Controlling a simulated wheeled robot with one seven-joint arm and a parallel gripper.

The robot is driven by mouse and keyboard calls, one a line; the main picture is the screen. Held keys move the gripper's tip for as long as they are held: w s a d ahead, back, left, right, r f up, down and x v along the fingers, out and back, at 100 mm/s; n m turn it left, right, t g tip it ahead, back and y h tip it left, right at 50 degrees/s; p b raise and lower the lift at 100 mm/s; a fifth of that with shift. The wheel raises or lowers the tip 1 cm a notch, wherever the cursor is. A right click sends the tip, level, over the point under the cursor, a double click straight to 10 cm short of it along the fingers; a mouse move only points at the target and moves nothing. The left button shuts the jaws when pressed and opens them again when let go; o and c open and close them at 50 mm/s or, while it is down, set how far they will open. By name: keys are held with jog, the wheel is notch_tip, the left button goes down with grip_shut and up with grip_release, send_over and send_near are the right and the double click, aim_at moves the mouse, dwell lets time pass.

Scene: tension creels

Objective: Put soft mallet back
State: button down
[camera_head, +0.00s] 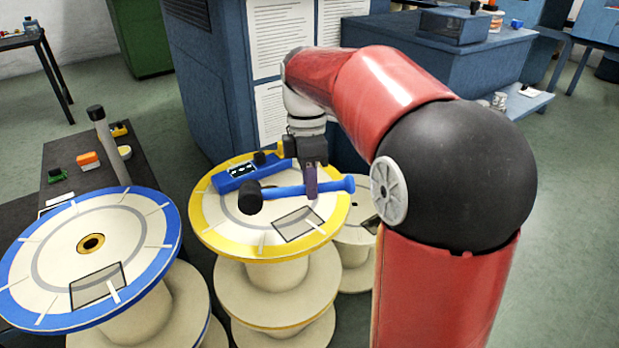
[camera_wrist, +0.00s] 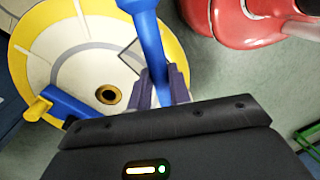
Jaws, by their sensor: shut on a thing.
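The soft mallet (camera_head: 284,191) has a black head and a blue handle. My gripper (camera_head: 311,190) is shut on its handle, with the head pointing left in the head view. The mallet lies roughly level over the yellow-rimmed spool (camera_head: 226,231); I cannot tell how large the gap below it is. In the wrist view the blue handle (camera_wrist: 151,42) runs between the two purple fingers of my gripper (camera_wrist: 160,88). The mallet's head is out of that view. A dark-outlined rectangle (camera_head: 299,224) is marked on the spool's front part.
A blue device (camera_head: 238,173) lies on the yellow-rimmed spool behind the mallet. A blue-rimmed spool (camera_head: 50,240) with a similar rectangle stands at left. A dark table (camera_head: 75,150) with small items is behind it. A blue cabinet (camera_head: 205,85) stands close behind the spools.

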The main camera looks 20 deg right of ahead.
jog(key=shift+f+b, duration=1.65)
jog(key=shift+f, duration=1.85)
jog(key=c, duration=1.2)
grip_release()
jog(key=shift+m, duration=0.3)
notch_tip(320, 180, up, 8)
jog(key=shift+w+f+p, duration=0.1)
jog(key=shift+p, duration=0.4)
jog(key=s+f+m+t, duration=0.3)
jog(key=s+m, duration=0.5)
jog(key=s, duration=0.1)
jog(key=s+a+f+m+t, duration=0.1)
jog(key=s+f+m+t, duration=0.2)
jog(key=s+m, duration=0.5)
jog(key=shift+s+f+t, duration=0.2)
jog(key=shift+s+t, duration=0.4)
jog(key=shift+t, duration=0.1)
